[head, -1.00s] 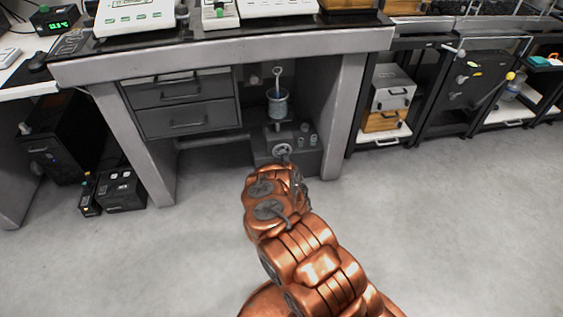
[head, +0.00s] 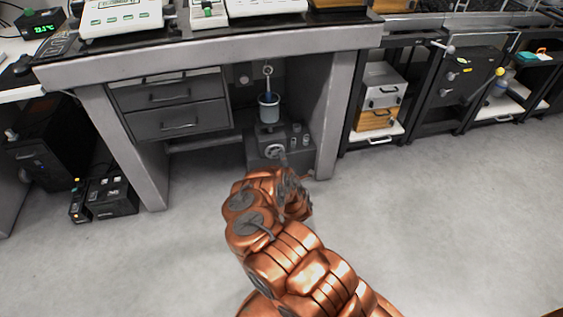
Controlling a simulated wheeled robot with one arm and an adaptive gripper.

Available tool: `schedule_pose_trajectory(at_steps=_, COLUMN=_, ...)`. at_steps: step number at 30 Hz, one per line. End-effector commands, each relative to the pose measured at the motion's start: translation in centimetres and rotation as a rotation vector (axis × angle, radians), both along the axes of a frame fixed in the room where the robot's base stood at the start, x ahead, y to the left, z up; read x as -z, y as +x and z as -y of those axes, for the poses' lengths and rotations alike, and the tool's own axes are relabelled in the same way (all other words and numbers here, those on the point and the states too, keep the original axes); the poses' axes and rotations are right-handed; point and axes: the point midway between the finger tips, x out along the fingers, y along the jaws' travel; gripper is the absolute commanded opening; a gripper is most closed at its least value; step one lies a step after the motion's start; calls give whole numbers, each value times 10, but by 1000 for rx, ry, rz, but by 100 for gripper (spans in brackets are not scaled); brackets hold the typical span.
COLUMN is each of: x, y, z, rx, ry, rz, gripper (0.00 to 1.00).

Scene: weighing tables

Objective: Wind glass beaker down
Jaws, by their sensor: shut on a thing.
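The glass beaker (head: 269,112) stands upright on top of a dark grey jack unit (head: 258,150) under the weighing table. A thin blue object (head: 268,87) hangs from a ring above it, with its lower end in the beaker. A round handwheel (head: 274,150) is on the unit's front. My gripper (head: 284,164) is at the lower right of this wheel and is shut on its crank handle. My copper wrist hides most of the gripper, so the exact grip is hard to see.
The weighing table (head: 215,56) stands over the unit, with a drawer block (head: 178,108) at left and a leg (head: 341,115) at right. Small weights (head: 300,136) stand on the unit's right. Black boxes (head: 110,197) sit on the floor at left. The front floor is clear.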

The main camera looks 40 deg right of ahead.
Motion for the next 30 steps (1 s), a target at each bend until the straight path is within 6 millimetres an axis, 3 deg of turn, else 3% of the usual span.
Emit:
schedule_pose_trajectory(at_steps=9, x=-4, y=-2, z=3, rx=2, ry=-99, rz=-40, gripper=0)
schedule_pose_trajectory(at_steps=24, x=-4, y=-2, z=3, rx=2, ry=-116, rz=-47, gripper=0)
schedule_pose_trajectory(at_steps=25, x=-4, y=-2, z=3, rx=2, ry=-115, rz=-47, gripper=24)
schedule_pose_trajectory(at_steps=30, x=-4, y=-1, z=3, rx=1, ry=-115, rz=-47, gripper=42)
